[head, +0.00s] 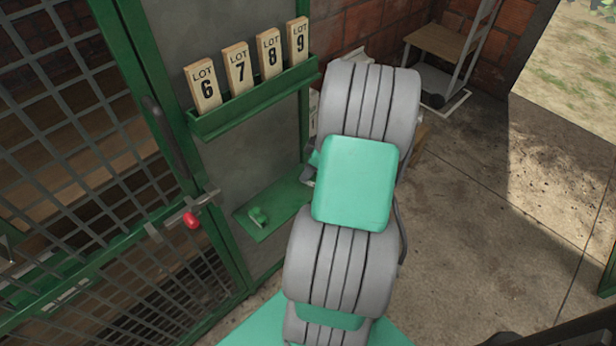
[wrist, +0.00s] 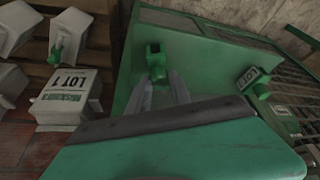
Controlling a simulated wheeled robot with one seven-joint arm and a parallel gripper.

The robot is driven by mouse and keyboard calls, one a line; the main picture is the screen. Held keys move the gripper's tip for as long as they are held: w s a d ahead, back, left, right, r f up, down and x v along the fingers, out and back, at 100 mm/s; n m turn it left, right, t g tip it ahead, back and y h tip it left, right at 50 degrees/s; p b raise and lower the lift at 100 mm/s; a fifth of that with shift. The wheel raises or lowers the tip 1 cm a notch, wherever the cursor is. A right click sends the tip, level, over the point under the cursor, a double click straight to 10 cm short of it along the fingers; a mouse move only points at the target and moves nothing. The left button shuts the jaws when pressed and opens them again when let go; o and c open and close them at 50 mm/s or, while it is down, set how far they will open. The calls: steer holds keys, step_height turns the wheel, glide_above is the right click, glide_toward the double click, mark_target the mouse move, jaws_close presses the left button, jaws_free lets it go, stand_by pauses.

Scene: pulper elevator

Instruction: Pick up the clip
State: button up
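A small green clip (head: 258,217) lies on a green shelf (head: 275,212) against the grey panel in the head view. In the wrist view a green clip (wrist: 155,62) with a square hollow end sits on a green surface, just beyond my gripper's tips. It looks like the same clip, but I cannot be sure. My gripper (wrist: 161,88) shows two grey fingers spread apart, with the near end of the clip at or between their tips. I see no firm contact.
A green rack (head: 255,98) holds wooden lot tags 6 to 9 above the shelf. A mesh door (head: 80,150) with a red-knobbed latch (head: 191,219) stands left. Concrete floor at right is clear.

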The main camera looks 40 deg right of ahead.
jaws_close()
steer(key=shift+r, duration=0.15)
